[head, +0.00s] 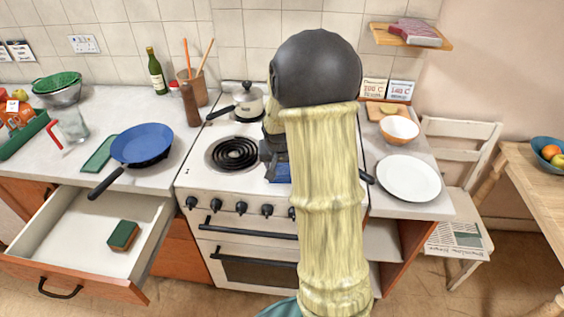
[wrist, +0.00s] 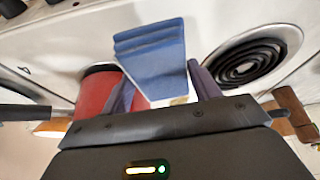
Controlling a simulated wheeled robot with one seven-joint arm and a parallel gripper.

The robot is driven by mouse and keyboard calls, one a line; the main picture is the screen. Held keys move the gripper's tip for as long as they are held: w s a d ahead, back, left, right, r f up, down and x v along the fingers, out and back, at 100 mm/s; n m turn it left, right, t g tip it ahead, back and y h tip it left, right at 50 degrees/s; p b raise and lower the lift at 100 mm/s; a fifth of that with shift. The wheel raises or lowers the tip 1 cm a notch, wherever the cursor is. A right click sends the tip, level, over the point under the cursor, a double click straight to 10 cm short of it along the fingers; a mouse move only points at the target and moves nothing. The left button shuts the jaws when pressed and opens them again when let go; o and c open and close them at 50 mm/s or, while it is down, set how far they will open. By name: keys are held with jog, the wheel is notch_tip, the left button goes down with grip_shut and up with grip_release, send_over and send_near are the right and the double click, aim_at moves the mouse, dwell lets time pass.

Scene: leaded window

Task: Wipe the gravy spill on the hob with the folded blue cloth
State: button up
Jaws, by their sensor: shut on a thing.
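The folded blue cloth (wrist: 152,55) is between the two fingers of my gripper (wrist: 160,82) in the wrist view, its folded layers showing at the far end. In the head view a small patch of the cloth (head: 282,173) shows beside my arm, over the front middle of the white hob (head: 203,178). My gripper (head: 268,158) is mostly behind my arm there. I cannot tell whether the cloth touches the hob. I see no gravy spill in either view; my arm and the cloth cover part of the hob.
A red pan (wrist: 95,92) is close beside the cloth, its dark handle (head: 367,178) pointing right. A bare coil burner (head: 234,153) is at front left. A saucepan (head: 247,102) stands at the back. A blue frying pan (head: 143,143) sits left, above an open drawer (head: 60,232) holding a sponge.

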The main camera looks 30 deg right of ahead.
jog(key=shift+f+b, duration=0.65)
jog(key=shift+f, duration=0.5)
jog(key=shift+w, duration=0.2)
jog(key=shift+s+d+f, duration=0.15)
jog(key=shift+s+f, duration=0.05)
jog(key=shift+a+f+b, duration=0.2)
jog(key=shift+a+b, duration=0.1)
jog(key=shift+b, duration=0.05)
jog(key=shift+d+f+b, duration=0.2)
jog(key=shift+f+b, duration=0.25)
jog(key=shift+f, duration=0.05)
